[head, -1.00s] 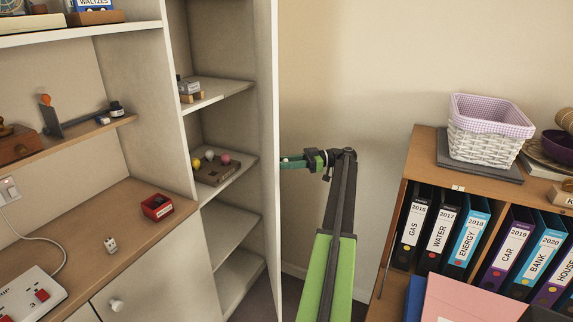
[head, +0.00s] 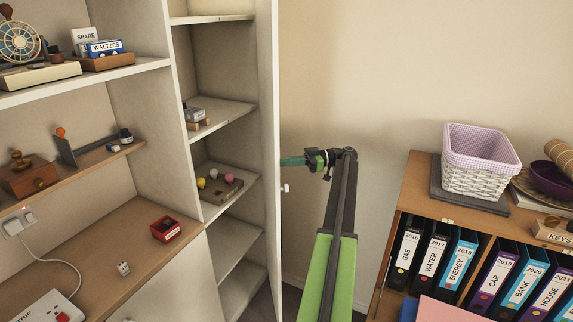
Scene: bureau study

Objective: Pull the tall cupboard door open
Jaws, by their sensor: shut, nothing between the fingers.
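The tall cupboard door (head: 268,120) is white and stands swung out, seen nearly edge-on, so the cupboard's inside shows to its left. A small white knob (head: 285,187) sits on the door's right-hand face. My gripper (head: 284,161), with green fingers, is on the right of the door, a little above the knob in the picture. Its fingers are shut and empty. The fingertips reach the door's edge in the picture; I cannot tell if they touch the door. The knob is clear of the fingers.
Cupboard shelves (head: 240,106) hold small items, including a tray with coloured balls (head: 218,186). A desk (head: 95,250) with shelves above stands at left. A wooden binder shelf (head: 408,190) with a white basket (head: 478,178) stands at right. Bare wall lies between.

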